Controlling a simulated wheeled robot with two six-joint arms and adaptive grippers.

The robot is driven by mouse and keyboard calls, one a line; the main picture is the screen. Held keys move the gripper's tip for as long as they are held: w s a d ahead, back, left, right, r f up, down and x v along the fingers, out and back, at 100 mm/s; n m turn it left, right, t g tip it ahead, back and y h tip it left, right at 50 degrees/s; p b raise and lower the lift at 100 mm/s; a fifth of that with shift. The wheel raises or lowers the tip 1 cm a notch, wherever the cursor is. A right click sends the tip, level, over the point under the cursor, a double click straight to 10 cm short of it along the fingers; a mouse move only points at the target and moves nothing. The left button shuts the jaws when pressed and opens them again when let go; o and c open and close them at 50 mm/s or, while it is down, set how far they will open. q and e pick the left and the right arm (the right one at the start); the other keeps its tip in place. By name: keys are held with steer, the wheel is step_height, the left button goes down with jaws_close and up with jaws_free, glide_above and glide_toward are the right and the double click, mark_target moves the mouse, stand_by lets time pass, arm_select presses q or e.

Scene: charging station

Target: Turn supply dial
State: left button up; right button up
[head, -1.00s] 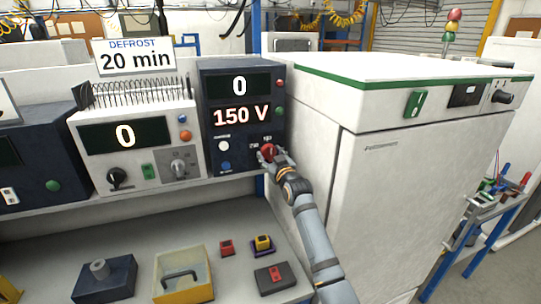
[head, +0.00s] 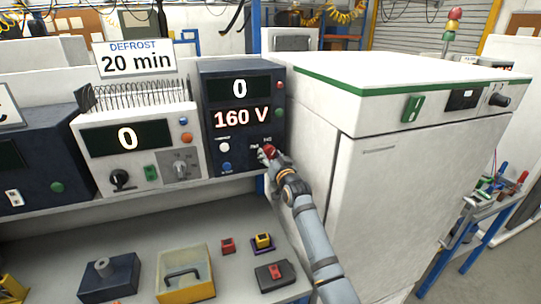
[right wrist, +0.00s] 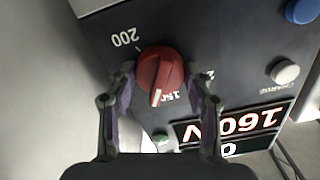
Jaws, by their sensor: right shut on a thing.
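The dark supply unit (head: 212,90) stands on the shelf, with an upper display reading 0 and a lower display (head: 242,118) reading 160 V. Its red dial (head: 270,150) sits at the lower right of the front panel. My right gripper (head: 266,155) is at the dial. In the right wrist view, its two fingers are on either side of the red dial (right wrist: 160,72) and shut on it. The dial's white pointer lies near the 150 mark, and a 200 mark shows farther round. My left gripper is not in view.
A white unit (head: 100,165) with a 0 display and a DEFROST 20 min sign (head: 134,60) stands to the left. A large white cabinet (head: 400,190) stands close on the right. A yellow bin (head: 208,262) and small blocks lie on the bench below.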

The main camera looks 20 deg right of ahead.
steer(key=o, duration=1.1)
steer(key=shift+o, duration=0.2)
steer(key=s, duration=1.2)
steer(key=shift+d, duration=0.2)
